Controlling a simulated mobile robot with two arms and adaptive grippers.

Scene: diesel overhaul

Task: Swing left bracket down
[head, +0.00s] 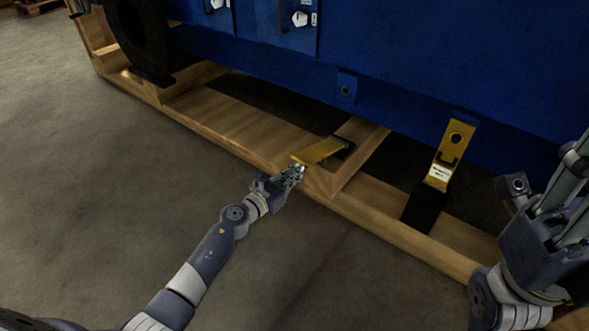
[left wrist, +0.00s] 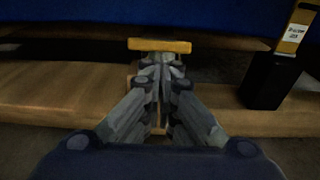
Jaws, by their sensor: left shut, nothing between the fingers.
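A second yellow bracket (head: 453,145) stands upright against the machine at the right, on a black base.
The blue machine (head: 420,60) rises behind the wooden frame (head: 230,125). A blue lug (head: 346,88) with a hole is on its side above the left bracket. The concrete floor (head: 90,190) in front is clear.

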